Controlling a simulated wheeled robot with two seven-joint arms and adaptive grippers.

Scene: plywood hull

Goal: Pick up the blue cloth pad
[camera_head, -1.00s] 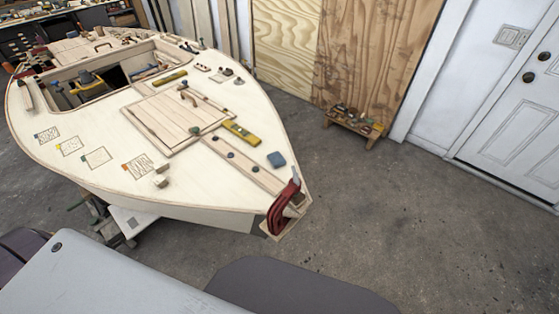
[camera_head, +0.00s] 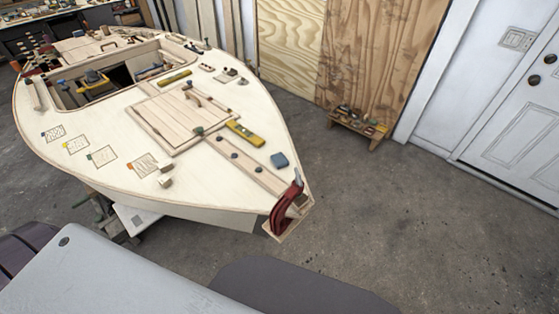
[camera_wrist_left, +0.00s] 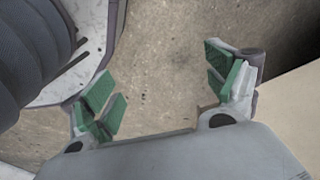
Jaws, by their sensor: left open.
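The blue cloth pad (camera_head: 279,160) lies flat on the pale deck of the plywood hull (camera_head: 110,180), close to its pointed end. A red clamp (camera_head: 287,204) is at the tip, just below the pad in the head view. My left gripper (camera_wrist_left: 165,92) shows only in the left wrist view. Its green-padded fingers are wide apart with nothing between them, above the grey concrete floor. The pad does not show in the left wrist view. My right gripper is in neither view.
A yellow level (camera_head: 244,133), small wooden blocks (camera_head: 165,181) and clamps lie on the deck. A low wooden stool (camera_head: 357,127) with small items stands by the plywood sheets. The concrete floor (camera_head: 430,220) right of the hull is clear.

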